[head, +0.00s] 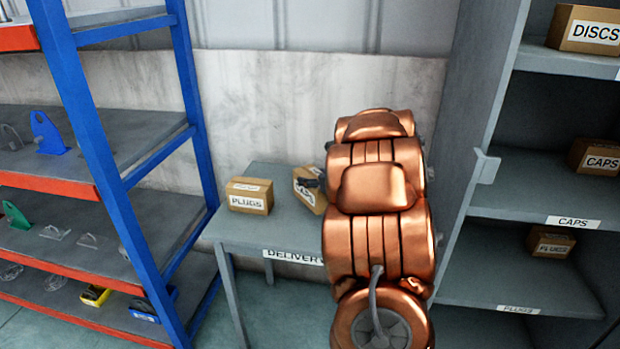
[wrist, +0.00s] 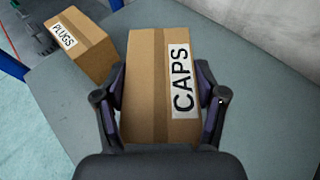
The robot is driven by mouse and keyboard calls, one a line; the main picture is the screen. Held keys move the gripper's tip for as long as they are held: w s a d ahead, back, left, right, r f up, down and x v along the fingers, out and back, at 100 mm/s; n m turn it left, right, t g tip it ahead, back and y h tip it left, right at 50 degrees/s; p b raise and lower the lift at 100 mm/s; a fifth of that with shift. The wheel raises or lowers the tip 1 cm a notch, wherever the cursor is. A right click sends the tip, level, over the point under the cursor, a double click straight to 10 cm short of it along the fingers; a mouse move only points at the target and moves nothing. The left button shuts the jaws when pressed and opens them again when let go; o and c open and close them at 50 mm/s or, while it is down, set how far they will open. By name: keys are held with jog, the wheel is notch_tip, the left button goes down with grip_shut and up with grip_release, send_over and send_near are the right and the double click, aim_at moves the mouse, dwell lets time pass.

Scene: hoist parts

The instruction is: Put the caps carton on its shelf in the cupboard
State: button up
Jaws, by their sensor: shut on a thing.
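The caps carton (wrist: 147,85) is a brown box with a white CAPS label, between the fingers of my gripper (wrist: 160,100) in the wrist view. The gripper is shut on its two sides, over the grey delivery table (wrist: 255,120). In the head view the carton (head: 309,196) shows at the table's back, partly hidden by my copper arm. The cupboard (head: 535,185) stands at the right. Its middle shelf has a CAPS label (head: 573,222) on the edge, and another caps carton (head: 594,157) sits on that shelf.
A plugs carton (head: 249,196) stands on the table left of the held carton. In the cupboard, a discs carton (head: 588,30) is on the upper shelf and a plugs carton (head: 551,242) on the lower one. A blue and orange rack (head: 110,150) stands at the left.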

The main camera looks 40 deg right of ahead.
aim_at(315, 170)
jog(key=w+d, duration=0.1)
jog(key=w, duration=0.1)
jog(key=w+d+p, duration=0.1)
jog(key=w, duration=0.1)
jog(key=shift+d+f, duration=0.1)
jog(key=shift+d, duration=0.05)
jog(key=shift+w+d+f, duration=0.2)
jog(key=shift+w+d, duration=0.1)
jog(key=shift+w, duration=0.15)
jog(key=shift+f, duration=1.7)
jog(key=shift+f, duration=0.2)
jog(key=o, duration=1.5)
jog(key=shift+r, duration=0.25)
jog(key=shift+b+v, duration=0.65)
jog(key=shift+v, duration=5.35)
jog(key=shift+f, duration=0.1)
